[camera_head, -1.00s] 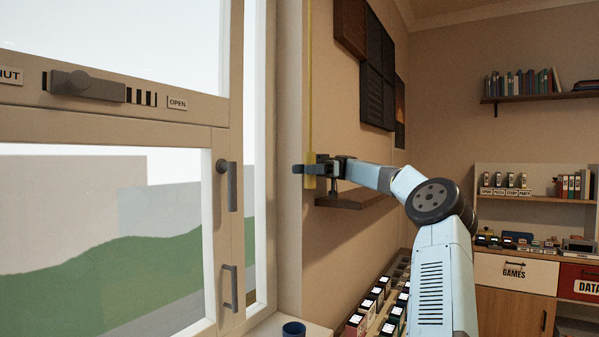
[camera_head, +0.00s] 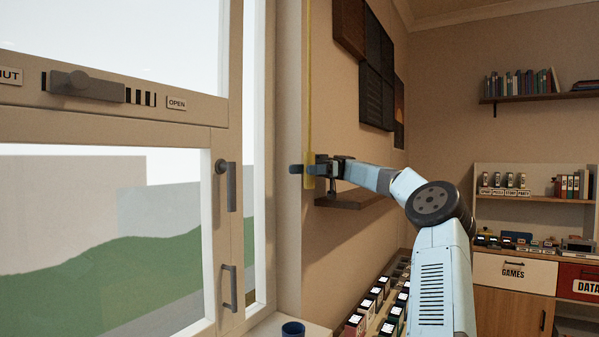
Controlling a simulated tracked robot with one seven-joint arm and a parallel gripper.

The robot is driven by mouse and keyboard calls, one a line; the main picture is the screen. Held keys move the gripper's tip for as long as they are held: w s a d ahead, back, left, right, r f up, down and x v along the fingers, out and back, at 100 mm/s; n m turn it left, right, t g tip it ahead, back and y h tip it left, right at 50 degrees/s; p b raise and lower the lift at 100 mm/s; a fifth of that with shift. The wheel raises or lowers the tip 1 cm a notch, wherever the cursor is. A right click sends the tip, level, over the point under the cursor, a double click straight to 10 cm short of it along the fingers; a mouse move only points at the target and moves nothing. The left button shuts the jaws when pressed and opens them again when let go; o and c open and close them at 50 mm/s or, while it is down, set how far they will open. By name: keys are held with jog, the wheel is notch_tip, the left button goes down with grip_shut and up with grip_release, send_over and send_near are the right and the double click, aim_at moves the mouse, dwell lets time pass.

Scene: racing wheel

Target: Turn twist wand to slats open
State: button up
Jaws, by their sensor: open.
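The twist wand (camera_head: 310,90) is a thin yellow rod. It hangs along the wall just right of the window frame, with a thicker lower end. My gripper (camera_head: 312,170) is open at that lower end. One dark finger shows to the left of the wand and the gripper body is just to its right. I cannot tell whether the fingers touch the wand. No slats can be made out in this view.
The window (camera_head: 125,225) has a lever handle (camera_head: 226,187) and a slider vent (camera_head: 90,86). A small wall shelf (camera_head: 350,200) sits just below my gripper. A blue cup (camera_head: 293,330) stands on the sill.

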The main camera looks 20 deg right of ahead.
jog(key=shift+d, duration=0.1)
jog(key=v, duration=0.5)
jog(key=shift+w, duration=0.15)
jog(key=shift+v, duration=1.15)
jog(key=shift+f, duration=0.1)
